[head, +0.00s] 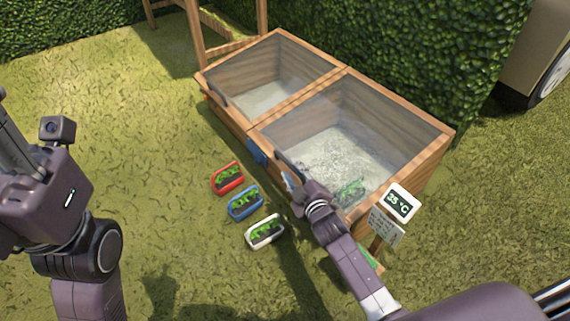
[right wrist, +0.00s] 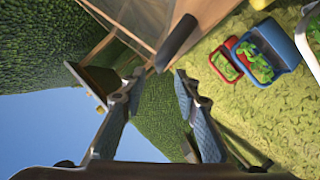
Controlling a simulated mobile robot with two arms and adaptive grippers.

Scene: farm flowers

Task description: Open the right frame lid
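The wooden cold frame has two glass lids side by side. The right frame lid (head: 350,125) lies closed, with a dark handle (head: 285,162) on its front edge. My right gripper (head: 293,182) is at that front edge, close to the handle. In the right wrist view my right gripper (right wrist: 158,82) has its fingers spread with nothing between them, and a dark handle bar (right wrist: 177,42) lies just beyond the tips. The left lid (head: 270,75) is also closed. My left arm is at the far left; its fingers (head: 14,140) show only partly at the picture edge.
Red (head: 228,178), blue (head: 245,203) and white (head: 265,232) planters stand on the grass before the frame. A 35 °C sign (head: 398,203) stands at the frame's right front corner. A hedge (head: 420,50) rises behind. Grass at left is clear.

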